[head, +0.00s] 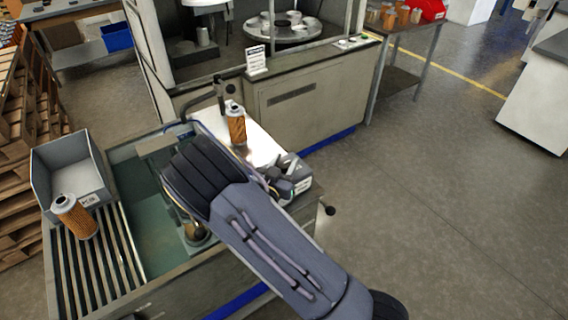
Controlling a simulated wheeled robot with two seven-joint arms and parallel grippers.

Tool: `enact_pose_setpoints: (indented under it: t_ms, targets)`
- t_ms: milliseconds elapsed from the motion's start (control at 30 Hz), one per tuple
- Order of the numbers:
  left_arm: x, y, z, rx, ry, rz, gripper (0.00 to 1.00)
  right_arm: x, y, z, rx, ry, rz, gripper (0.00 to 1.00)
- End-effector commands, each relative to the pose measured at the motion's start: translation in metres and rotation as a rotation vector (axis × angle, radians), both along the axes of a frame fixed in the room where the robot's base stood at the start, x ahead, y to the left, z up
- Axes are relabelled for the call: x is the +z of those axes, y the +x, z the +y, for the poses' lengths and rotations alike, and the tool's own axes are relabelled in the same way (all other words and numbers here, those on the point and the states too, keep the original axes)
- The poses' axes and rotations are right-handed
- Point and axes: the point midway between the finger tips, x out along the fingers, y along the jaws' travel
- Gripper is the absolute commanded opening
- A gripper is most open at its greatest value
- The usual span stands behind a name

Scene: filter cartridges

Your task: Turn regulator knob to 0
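My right arm comes in from the lower right and crosses the wash bench. Its gripper (282,187) appears as small dark parts beside a grey and white box at the bench's right end, partly behind my forearm. I cannot tell whether its fingers are open or touching anything. A black round knob (330,210) sticks out from the right side of the bench, apart from the gripper. I cannot tell whether it is the regulator knob, and no scale or 0 mark is readable. My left gripper is not in view.
An orange filter cartridge (236,126) stands on a white surface at the bench's back. Another cartridge (74,217) leans by a grey bin (60,165) over the slatted rack (78,275). A brass-coloured part (196,234) shows in the basin below my arm. Floor to the right is clear.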

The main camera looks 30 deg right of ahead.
Motion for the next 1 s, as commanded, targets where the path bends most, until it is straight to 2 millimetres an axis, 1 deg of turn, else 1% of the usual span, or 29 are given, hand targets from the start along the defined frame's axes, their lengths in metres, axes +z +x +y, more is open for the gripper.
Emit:
enact_pose_setpoints:
  t_ms: [33, 100, 267, 467, 667, 1000]
  targets:
    - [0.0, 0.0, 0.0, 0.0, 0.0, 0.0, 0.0, 0.0, 0.0, 0.0, 0.0, 0.0, 0.0, 0.26]
    - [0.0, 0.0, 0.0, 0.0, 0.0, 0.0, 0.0, 0.0, 0.0, 0.0, 0.0, 0.0, 0.0, 0.17]
    - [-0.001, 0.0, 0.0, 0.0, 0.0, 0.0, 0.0, 0.0, 0.0, 0.0, 0.006, 0.001, 0.001, 0.16]
    - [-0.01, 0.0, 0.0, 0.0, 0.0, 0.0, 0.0, -0.002, -0.001, -0.001, 0.057, 0.0, 0.001, 0.16]
    - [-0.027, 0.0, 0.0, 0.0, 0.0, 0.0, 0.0, -0.004, -0.001, -0.001, 0.181, 0.001, 0.0, 0.16]
    - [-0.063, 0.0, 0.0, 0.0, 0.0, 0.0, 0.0, -0.005, -0.002, -0.003, 0.488, 0.005, -0.006, 0.16]
